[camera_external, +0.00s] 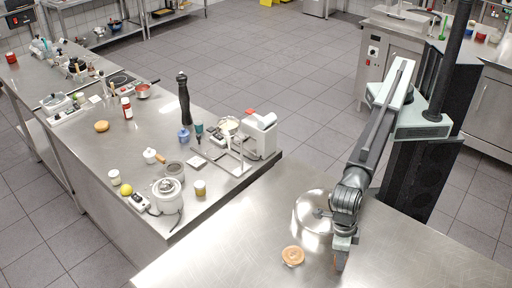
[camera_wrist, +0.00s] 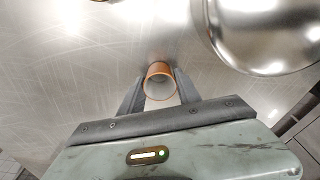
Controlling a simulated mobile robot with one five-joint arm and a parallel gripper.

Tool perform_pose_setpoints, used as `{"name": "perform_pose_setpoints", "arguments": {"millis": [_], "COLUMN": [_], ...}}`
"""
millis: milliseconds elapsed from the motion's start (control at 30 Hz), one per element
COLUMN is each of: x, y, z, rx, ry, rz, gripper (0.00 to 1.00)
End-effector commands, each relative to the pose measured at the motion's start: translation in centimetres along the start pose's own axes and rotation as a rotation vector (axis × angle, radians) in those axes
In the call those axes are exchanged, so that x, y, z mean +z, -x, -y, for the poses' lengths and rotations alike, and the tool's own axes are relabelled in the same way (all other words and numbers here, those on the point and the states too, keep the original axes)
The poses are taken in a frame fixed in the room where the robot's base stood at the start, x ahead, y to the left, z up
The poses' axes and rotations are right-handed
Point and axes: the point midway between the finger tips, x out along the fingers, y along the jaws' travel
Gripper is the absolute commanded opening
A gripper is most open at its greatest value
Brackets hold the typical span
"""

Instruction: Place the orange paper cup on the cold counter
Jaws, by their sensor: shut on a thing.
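The orange paper cup (camera_wrist: 158,68) sits between the two fingers of my gripper (camera_wrist: 160,92) in the wrist view, its open round mouth facing the camera. My gripper is shut on it. In the outside view my gripper (camera_external: 341,258) points down over the near steel counter (camera_external: 420,262), with a small bit of orange showing at its tip. I cannot tell whether the cup touches the steel. No label shows which surface is the cold counter.
A shiny steel bowl (camera_external: 311,209) is close beside my gripper. A round tan item (camera_external: 293,255) lies to its left. The near counter's right part is clear.

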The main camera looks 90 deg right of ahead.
Motion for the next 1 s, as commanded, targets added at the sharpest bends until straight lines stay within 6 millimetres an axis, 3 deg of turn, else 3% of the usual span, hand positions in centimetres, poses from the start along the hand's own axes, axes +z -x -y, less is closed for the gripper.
{"name": "perform_pose_setpoints", "arguments": {"millis": [100,133,200,500,667,1000], "x": [0.1,0.0,0.0,0.0,-0.1,-0.2], "y": [-0.5,-0.3,-0.3,-0.2,0.8,7.4], "z": [0.0,0.0,0.0,0.0,0.0,0.0], "rx": [0.000,0.000,0.000,0.000,0.000,0.000], "ry": [0.000,0.000,0.000,0.000,0.000,0.000], "rz": [0.000,0.000,0.000,0.000,0.000,0.000], "gripper": [0.00,0.45,0.61,0.61,0.61,0.61]}}
